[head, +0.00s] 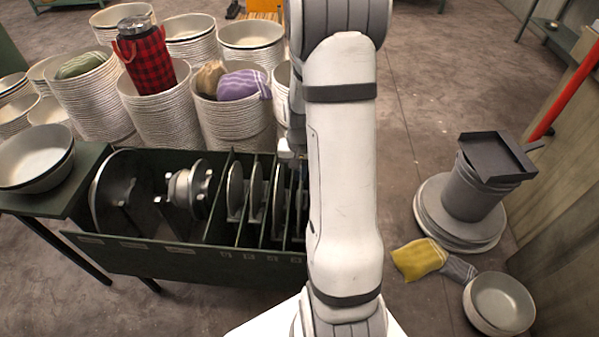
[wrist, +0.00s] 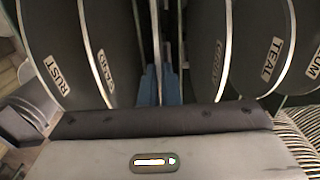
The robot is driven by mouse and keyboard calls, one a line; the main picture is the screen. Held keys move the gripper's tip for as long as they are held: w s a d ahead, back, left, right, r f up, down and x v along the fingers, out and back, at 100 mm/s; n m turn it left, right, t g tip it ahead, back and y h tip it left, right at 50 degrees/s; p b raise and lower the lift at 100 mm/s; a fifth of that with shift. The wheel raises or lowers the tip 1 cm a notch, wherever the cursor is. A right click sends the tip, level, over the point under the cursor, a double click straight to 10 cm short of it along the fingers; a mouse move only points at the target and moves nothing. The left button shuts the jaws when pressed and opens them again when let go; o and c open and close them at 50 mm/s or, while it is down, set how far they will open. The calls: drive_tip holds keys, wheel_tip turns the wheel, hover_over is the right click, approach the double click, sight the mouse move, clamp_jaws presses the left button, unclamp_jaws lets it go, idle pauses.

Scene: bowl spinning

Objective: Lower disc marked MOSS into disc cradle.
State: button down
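In the wrist view my gripper (wrist: 160,88) has its two blue fingers close together, with the thin pale edge of a disc (wrist: 156,35) running between them. That disc is edge-on, so no MOSS marking shows. Discs marked RUST (wrist: 62,85) and TEAL (wrist: 270,60) stand to either side, with others whose labels are cut off or hard to read. In the head view the dark green divided box (head: 180,262), which looks like the disc cradle, holds several upright discs (head: 256,190). My arm hides my fingers and the box's right end there.
Stacks of pale bowls (head: 165,110) stand behind the box, some with cloths or a plaid flask on top. A shallow bowl (head: 36,158) sits at the left. At right are a bucket with a black tray (head: 495,157) and a yellow cloth (head: 419,259).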

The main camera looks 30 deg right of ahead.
drive_tip(key=shift+r+p, duration=0.6)
drive_tip(key=shift+r, duration=0.7)
drive_tip(key=shift+r+p, duration=1.75)
drive_tip(key=shift+r, duration=0.65)
idle(0.7)
